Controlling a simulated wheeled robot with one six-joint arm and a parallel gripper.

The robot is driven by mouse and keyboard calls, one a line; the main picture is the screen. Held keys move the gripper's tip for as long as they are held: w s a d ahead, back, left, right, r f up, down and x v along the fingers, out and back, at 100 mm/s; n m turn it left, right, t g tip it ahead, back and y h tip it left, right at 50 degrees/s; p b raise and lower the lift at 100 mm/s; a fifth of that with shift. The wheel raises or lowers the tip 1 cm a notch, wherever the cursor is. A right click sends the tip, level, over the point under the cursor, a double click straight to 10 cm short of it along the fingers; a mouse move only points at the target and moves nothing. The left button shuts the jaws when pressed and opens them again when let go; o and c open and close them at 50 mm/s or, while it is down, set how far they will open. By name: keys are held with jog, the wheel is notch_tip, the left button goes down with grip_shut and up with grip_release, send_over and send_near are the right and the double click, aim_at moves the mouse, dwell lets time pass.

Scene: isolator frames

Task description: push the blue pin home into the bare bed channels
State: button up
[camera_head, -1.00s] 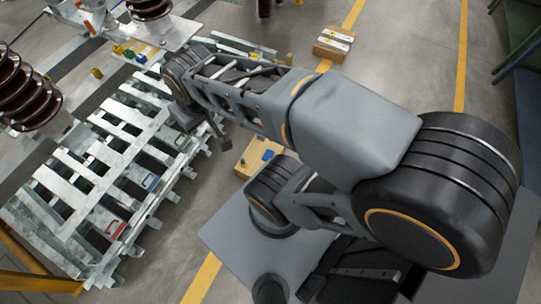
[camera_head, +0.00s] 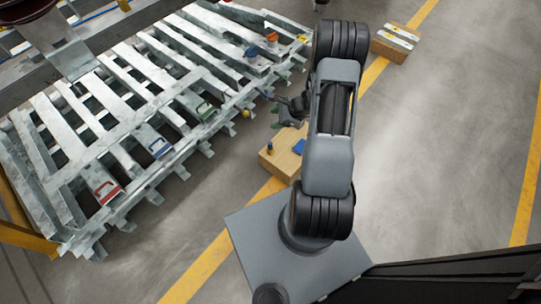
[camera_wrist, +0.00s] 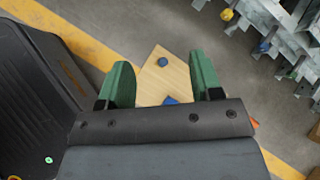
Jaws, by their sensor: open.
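A wooden board (camera_head: 268,163) lies on the floor beside the slatted metal bed (camera_head: 120,88). A small blue pin-like knob (camera_head: 269,147) stands on the board, with a flat blue piece (camera_head: 299,146) to its right. In the wrist view the knob (camera_wrist: 162,61) and the blue piece (camera_wrist: 170,100) lie between my green fingers, the latter partly hidden by the gripper body. My gripper (camera_wrist: 160,65) is open and empty above the board (camera_wrist: 150,82). In the head view my gripper (camera_head: 285,112) shows near the board's far edge. Another blue piece (camera_head: 250,52) sits on the bed's far end.
Red (camera_head: 108,190), blue (camera_head: 160,147) and green (camera_head: 206,110) handled pieces sit along the bed's near edge. An orange piece (camera_head: 272,37) sits at its far end. The floor at right is clear.

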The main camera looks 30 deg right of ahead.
aim_at(271, 143)
jog(key=s+d+f+m+t+h+b, duration=0.1)
jog(key=d+f+m+b, duration=0.15)
jog(key=f, duration=0.55)
jog(key=s+d+f+m+b, duration=0.1)
jog(key=d+f+m, duration=0.15)
jog(key=f, duration=0.55)
jog(key=shift+m, duration=0.6)
jog(key=b+x, duration=0.3)
jog(key=x, duration=0.5)
jog(key=shift+s+f, duration=0.1)
jog(key=shift+f, duration=0.15)
jog(key=shift+w+a+f+b, duration=0.2)
jog(key=shift+w+f+b, duration=0.15)
jog(key=b+x, duration=0.2)
jog(key=x, duration=0.2)
jog(key=shift+w+f+b, duration=0.15)
jog(key=shift+f+b, duration=0.15)
jog(key=shift+b, duration=0.1)
jog(key=shift+w+a+f, duration=0.1)
jog(key=shift+w+f, duration=0.05)
jog(key=shift+w, duration=0.1)
jog(key=c, duration=1)
